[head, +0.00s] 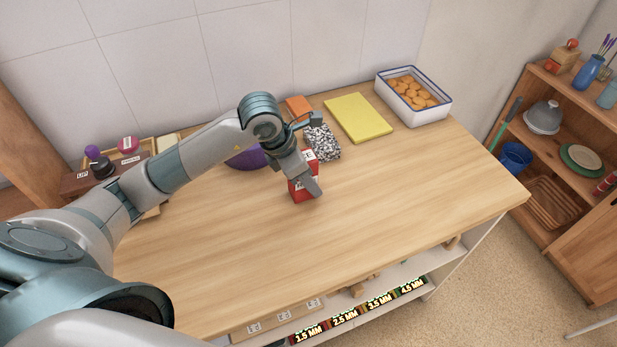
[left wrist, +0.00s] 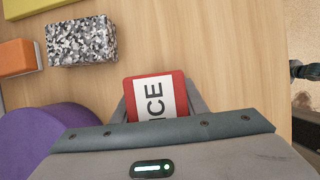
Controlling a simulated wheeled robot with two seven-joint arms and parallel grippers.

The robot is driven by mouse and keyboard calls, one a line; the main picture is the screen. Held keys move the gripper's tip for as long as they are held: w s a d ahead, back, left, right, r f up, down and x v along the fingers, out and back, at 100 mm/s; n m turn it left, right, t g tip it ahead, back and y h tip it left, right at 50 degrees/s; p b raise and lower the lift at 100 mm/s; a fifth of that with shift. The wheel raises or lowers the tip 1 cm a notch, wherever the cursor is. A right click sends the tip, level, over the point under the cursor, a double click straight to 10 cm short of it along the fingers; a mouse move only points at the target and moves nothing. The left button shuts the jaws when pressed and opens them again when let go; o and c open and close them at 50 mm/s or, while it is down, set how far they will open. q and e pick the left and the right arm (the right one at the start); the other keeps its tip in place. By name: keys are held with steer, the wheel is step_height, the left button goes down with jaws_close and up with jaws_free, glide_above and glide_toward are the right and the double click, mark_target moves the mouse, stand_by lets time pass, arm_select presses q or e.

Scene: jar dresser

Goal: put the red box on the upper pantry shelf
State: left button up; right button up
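The red box (head: 301,191) stands on the wooden tabletop near its middle, with a white label carrying black letters. My left gripper (head: 306,184) is over it from above. In the left wrist view the red box (left wrist: 158,95) sits between the two fingers, one along each side, with no clear gap. Its lower part is hidden by the gripper body. The upper shelf (head: 573,84) of a wooden unit at the right holds a blue vase and a small wooden item; I cannot tell whether this is the pantry. My right gripper is not recognisable in either view.
Beside the box are a speckled block (head: 322,143), a purple bowl (head: 248,158), an orange block (head: 298,105) and a yellow board (head: 358,118). A white tray of round biscuits (head: 428,114) is at the back right. The right front tabletop is clear.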

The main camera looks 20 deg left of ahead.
arm_select(q)
steer(key=o, duration=0.4)
steer(key=shift+o, duration=0.2)
steer(key=shift+r, duration=0.15)
steer(key=shift+r, duration=0.1)
steer(key=shift+s+a+r, duration=0.1)
steer(key=shift+a+r, duration=0.05)
steer(key=shift+r, duration=0.2)
steer(key=b+v, duration=0.3)
steer(key=v, duration=0.6)
steer(key=shift+s+a+r, duration=0.1)
steer(key=shift+r, duration=0.15)
steer(key=shift+v, duration=0.75)
